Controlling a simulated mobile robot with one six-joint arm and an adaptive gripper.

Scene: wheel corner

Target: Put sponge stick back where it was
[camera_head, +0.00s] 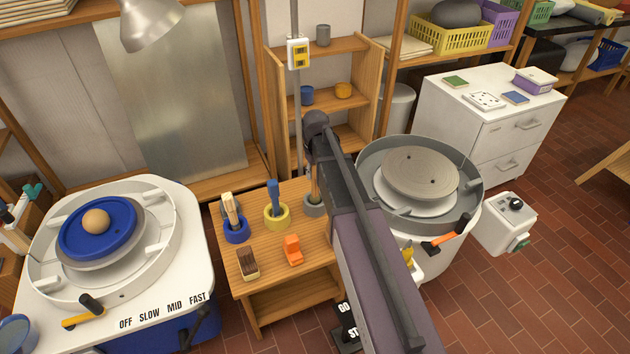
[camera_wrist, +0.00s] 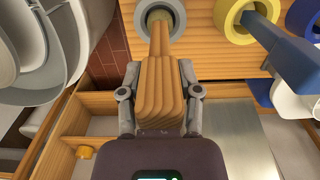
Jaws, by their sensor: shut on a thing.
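My gripper (camera_wrist: 160,100) is shut on the sponge stick (camera_wrist: 160,85), a tan tool with a thick ribbed upper part and a narrower shaft. The shaft's lower end reaches the opening of the grey ring holder (camera_wrist: 178,22). I cannot tell how deep it sits in the ring. In the head view, the brown shaft stands about upright at the grey holder (camera_head: 314,208) on the small wooden table (camera_head: 262,262). My arm hides most of the gripper and the tool's upper part there.
A yellow holder (camera_head: 277,222) with a blue-handled tool and a blue holder (camera_head: 236,237) with a tan tool stand left of the grey one. An orange tool (camera_head: 292,249) and a brown brush (camera_head: 247,262) lie in front. Pottery wheels (camera_head: 420,175) (camera_head: 97,228) flank the table.

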